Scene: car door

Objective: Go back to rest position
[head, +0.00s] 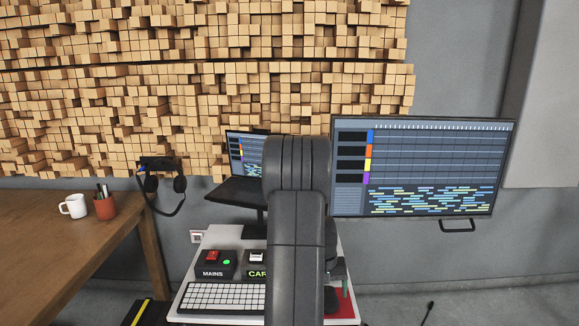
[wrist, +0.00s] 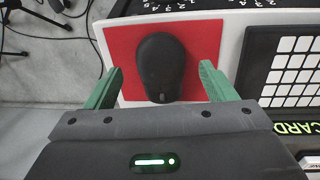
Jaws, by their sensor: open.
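My gripper (wrist: 160,88) is open, with its two green fingers apart in the wrist view. A black mouse (wrist: 160,66) lies on a red mouse pad (wrist: 120,50), and in the picture it shows between and beyond the fingers. I cannot tell the height of the fingers above the pad. In the head view my dark arm stands in front of the desk and hides most of the gripper. A corner of the red pad (head: 342,306) shows at the lower right of the arm.
A white desk (head: 222,238) holds a keyboard (head: 222,297), a MAINS switch box (head: 214,264) and a box marked CAR (head: 256,262). A large monitor (head: 440,165) and a laptop (head: 243,165) stand behind. A wooden table (head: 50,235) with a mug (head: 74,206) is at left.

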